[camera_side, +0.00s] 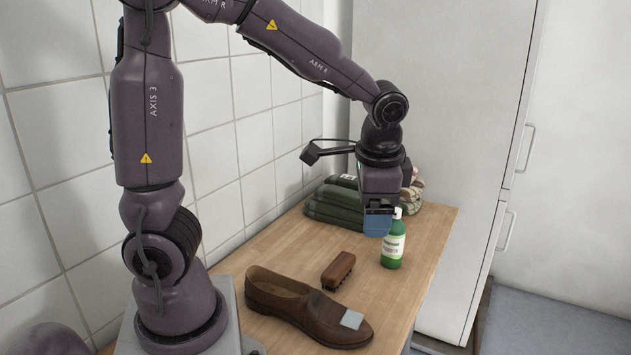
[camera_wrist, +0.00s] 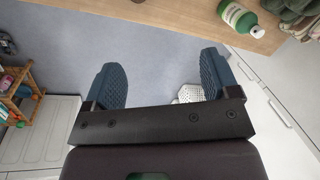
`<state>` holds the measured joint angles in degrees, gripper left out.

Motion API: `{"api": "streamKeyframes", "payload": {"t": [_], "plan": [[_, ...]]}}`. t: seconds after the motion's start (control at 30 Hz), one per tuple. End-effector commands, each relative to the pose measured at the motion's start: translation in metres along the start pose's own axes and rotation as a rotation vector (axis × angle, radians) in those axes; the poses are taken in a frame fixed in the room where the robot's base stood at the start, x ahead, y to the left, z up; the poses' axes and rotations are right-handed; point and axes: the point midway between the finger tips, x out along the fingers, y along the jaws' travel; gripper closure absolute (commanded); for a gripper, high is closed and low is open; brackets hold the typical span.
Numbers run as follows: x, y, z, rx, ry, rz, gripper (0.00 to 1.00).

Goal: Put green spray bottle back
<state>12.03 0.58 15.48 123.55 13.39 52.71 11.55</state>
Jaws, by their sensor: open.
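The green spray bottle (camera_side: 393,245), with a white label and white top, stands upright near the right edge of the wooden table (camera_side: 400,300). In the wrist view the bottle (camera_wrist: 238,17) is at the top right, outside the space between my fingers. My gripper (camera_side: 378,222) is open, with blue finger pads, and appears just left of the bottle's top in the side view. The wrist view shows my gripper (camera_wrist: 162,82) with nothing between its fingers and floor behind them. Whether a finger touches the bottle is unclear in the side view.
A brown shoe (camera_side: 285,302) with a grey square patch (camera_side: 351,319) on it and a brown brush (camera_side: 338,271) lie on the table. Folded green cloths (camera_side: 335,208) are stacked at the back. A tall white cabinet (camera_side: 430,110) stands behind; a tiled wall (camera_side: 230,130) is left.

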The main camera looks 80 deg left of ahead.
Motion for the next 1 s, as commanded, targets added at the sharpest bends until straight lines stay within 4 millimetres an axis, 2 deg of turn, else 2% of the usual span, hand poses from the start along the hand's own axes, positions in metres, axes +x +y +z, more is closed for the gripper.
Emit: {"api": "streamKeyframes", "payload": {"t": [0.03,0.1,0.2,0.33,0.57,1.0], "plan": [[-0.018,0.006,0.011,-0.045,0.068,0.026,0.19],[-0.037,0.016,0.025,-0.102,0.147,0.058,0.19],[-0.06,0.03,0.045,-0.177,0.253,0.093,0.19],[-0.078,0.046,0.069,-0.253,0.362,0.116,0.19],[-0.088,0.06,0.088,-0.317,0.452,0.126,0.19],[-0.088,0.061,0.089,-0.321,0.457,0.127,0.19]]}}
